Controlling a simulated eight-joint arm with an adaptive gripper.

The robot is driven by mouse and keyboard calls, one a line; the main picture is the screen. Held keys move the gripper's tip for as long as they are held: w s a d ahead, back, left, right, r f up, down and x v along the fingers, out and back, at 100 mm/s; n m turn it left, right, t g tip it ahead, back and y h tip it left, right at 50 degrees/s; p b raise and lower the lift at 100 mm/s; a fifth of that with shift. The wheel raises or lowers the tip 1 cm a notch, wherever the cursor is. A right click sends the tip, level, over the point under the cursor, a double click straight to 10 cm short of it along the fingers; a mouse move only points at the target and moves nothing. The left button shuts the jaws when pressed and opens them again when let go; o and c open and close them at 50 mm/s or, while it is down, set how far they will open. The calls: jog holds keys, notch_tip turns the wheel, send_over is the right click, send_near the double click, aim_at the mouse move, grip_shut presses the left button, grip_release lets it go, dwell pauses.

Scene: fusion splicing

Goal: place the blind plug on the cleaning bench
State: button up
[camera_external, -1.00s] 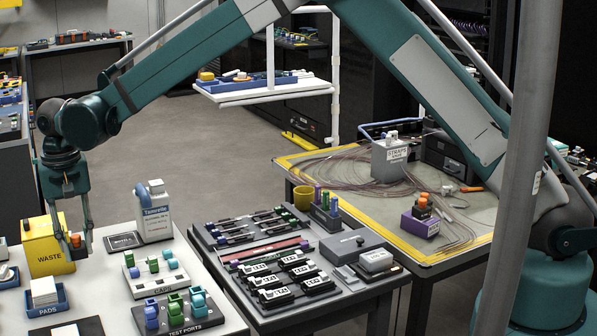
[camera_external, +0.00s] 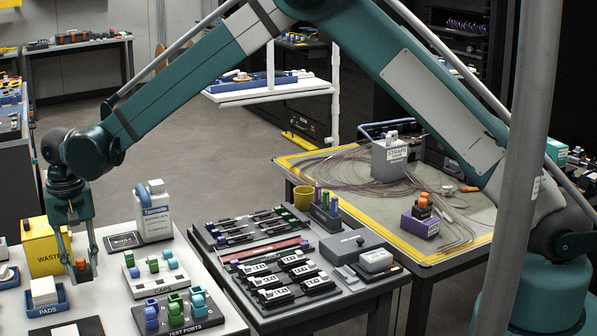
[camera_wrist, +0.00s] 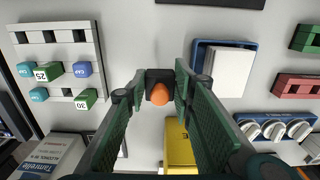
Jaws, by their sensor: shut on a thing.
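The blind plug, an orange knob on a dark block, is between the fingers of my gripper (camera_external: 81,267). Its orange top (camera_wrist: 159,94) and dark body also show in the wrist view, with a finger on each side. My gripper (camera_wrist: 158,86) is shut on it. The cleaning bench (camera_external: 100,294) is the white table at front left. The plug is over its clear patch, between the pads tray (camera_external: 47,307) and the caps rack (camera_external: 155,273). I cannot tell whether the plug touches the surface.
The yellow waste box (camera_external: 40,250) stands close behind my gripper. The Tamrelle alcohol bottle (camera_external: 153,215) is at the back of the bench. The test ports block (camera_external: 177,320) is at front right. Bare white surface (camera_wrist: 140,35) surrounds the plug between rack and tray.

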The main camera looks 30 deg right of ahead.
aim_at(83, 270)
jog(key=shift+f, duration=1.75)
jog(key=shift+f+b, duration=0.2)
jog(key=shift+b, duration=0.1)
jog(key=o, duration=0.9)
jog(key=shift+r, duration=0.2)
notch_tip(83, 270, up, 12)
jog(key=shift+p, duration=0.75)
